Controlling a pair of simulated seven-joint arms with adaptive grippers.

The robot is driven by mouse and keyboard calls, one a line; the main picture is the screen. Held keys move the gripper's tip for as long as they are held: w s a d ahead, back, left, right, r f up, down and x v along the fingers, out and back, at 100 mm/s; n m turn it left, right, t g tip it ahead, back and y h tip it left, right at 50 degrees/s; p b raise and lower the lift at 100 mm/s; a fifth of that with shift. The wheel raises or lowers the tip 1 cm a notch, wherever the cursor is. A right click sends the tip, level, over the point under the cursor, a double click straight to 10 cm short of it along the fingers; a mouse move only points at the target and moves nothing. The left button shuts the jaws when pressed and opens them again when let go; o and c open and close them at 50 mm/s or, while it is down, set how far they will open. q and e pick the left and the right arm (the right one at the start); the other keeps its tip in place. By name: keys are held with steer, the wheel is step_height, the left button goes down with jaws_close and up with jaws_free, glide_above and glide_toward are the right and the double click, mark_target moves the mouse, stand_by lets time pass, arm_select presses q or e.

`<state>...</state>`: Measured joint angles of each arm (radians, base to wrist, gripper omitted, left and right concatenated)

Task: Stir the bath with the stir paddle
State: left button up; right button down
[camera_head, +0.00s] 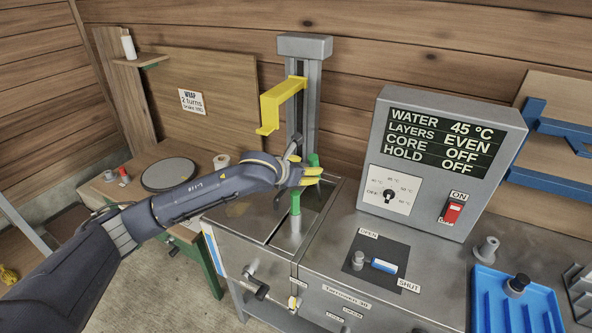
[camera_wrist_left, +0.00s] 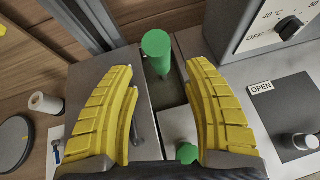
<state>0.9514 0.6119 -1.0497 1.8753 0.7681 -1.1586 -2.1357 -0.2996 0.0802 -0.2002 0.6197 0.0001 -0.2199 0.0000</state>
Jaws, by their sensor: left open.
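The bath (camera_head: 327,196) is a steel tank with a narrow opening in its top. A green upright handle (camera_head: 314,160) on a grey rod stands at its back; I take it for the stir paddle, and it also shows in the left wrist view (camera_wrist_left: 157,50). A second green grip (camera_head: 295,202) stands nearer the front, by a steel plate. My left gripper (camera_head: 312,176) is open, its yellow fingers spread above the bath. In the wrist view the back handle shows between the fingertips, with no grip on it. The paddle's lower end is hidden. My right gripper is out of view.
A grey column with a yellow bracket (camera_head: 281,103) rises behind the bath. The control box (camera_head: 447,160) stands at right, reading 45 °C and layers EVEN. A blue-handled lever (camera_head: 384,266), a blue tray (camera_head: 488,305) and a dark round disc (camera_head: 168,174) flank the bath.

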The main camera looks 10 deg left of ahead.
arm_select(q)
steer(key=v, duration=0.6)
steer(key=shift+s, duration=0.1)
